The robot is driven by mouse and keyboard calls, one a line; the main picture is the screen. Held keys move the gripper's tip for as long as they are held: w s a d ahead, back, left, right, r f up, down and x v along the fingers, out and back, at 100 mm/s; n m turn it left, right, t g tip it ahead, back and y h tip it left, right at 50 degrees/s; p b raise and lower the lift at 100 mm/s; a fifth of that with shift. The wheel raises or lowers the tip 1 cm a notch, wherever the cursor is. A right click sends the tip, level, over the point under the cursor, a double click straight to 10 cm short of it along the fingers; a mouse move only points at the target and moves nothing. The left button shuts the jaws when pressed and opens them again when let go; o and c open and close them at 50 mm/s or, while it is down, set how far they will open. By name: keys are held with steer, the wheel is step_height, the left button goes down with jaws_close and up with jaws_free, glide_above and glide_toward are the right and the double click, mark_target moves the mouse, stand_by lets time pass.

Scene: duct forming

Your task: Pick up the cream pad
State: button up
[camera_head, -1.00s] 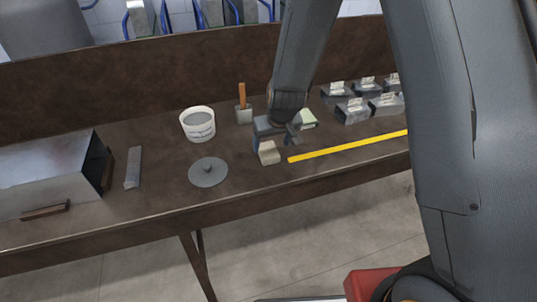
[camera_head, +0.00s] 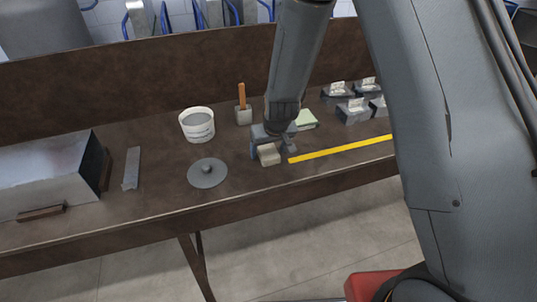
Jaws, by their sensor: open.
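The cream pad (camera_head: 269,155) is a small block lying on the brown workbench, near the left end of a yellow strip. My gripper (camera_head: 268,149) is right above and behind it, pointing down, with its fingers low around the pad's far side. The fingers are open. I cannot tell whether they touch the pad. My wrist hides part of the bench behind the pad.
A grey round lid (camera_head: 207,173) and a white tub (camera_head: 197,125) stand to the left. A pale green pad (camera_head: 306,119) lies behind right. The yellow strip (camera_head: 340,148) runs right. Metal pieces (camera_head: 352,111) stand at the right. A metal duct (camera_head: 45,172) is far left.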

mark_target(269, 152)
steer(key=shift+f, duration=0.15)
steer(key=c, duration=1.1)
steer(key=shift+c, duration=0.2)
step_height(269, 152, up, 11)
steer(key=p, duration=1.1)
steer(key=shift+f, duration=0.2)
